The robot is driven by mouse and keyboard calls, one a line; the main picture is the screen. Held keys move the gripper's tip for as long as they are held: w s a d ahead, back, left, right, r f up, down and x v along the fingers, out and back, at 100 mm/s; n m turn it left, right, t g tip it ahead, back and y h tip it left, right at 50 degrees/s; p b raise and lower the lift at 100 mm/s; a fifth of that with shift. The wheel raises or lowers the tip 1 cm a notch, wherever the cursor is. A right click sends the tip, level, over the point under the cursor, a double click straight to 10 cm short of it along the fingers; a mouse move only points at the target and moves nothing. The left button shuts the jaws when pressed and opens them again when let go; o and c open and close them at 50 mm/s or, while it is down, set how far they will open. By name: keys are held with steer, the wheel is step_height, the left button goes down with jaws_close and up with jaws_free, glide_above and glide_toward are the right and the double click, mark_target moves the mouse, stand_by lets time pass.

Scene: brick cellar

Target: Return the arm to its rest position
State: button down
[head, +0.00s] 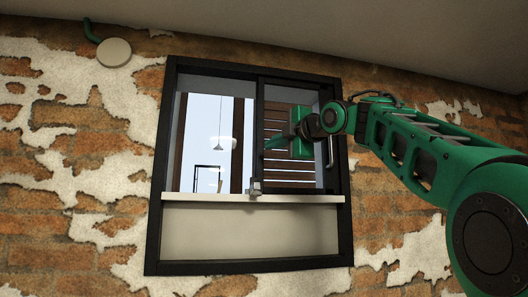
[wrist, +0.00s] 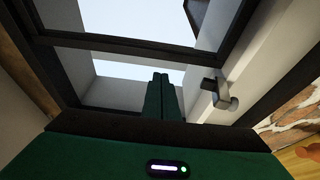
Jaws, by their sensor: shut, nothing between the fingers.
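My green arm (head: 440,152) reaches from the lower right up to a black-framed window in the brick wall. My gripper (head: 268,144) is in front of the window's right half, with its fingers pointing left. In the wrist view the two green fingers of my gripper (wrist: 160,76) stand pressed together, with nothing held between them. The dark window frame (wrist: 120,44) crosses behind the fingers there. In the head view I cannot tell whether the gripper touches the window.
The window's black outer frame (head: 156,215) surrounds a pale sill (head: 215,198). A small grey latch (head: 255,188) sits at the sill's middle. A metal handle (wrist: 220,90) is right of my fingers. A round disc (head: 114,52) hangs on the wall, upper left.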

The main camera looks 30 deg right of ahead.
steer(key=shift+s, duration=0.7)
steer(key=s+d+f+m+g, duration=0.1)
steer(key=s+f+m+g, duration=0.2)
steer(key=f, duration=0.9)
steer(key=d+f+m+g+h, duration=0.1)
steer(key=f+m+g, duration=0.35)
steer(key=f, duration=0.75)
steer(key=s+d+f+m+g, duration=0.15)
steer(key=f+m, duration=0.45)
steer(key=f, duration=0.6)
steer(key=s+a+f+m+g, duration=0.2)
steer(key=s+f+m+g, duration=0.1)
steer(key=s+f, duration=0.5)
steer(key=s+a+f+m+g+y, duration=0.1)
steer(key=s+a+f+m+g, duration=0.2)
steer(key=s+f, duration=0.6)
steer(key=s+a+f+m+g, duration=0.2)
steer(key=s+f, duration=0.6)
steer(key=f, duration=0.4)
steer(key=shift+s+a+f+m+g+y, duration=0.25)
steer(key=shift+a+m+g+y, duration=0.25)
steer(key=shift+m, duration=0.75)
steer(key=shift+d, duration=0.15)
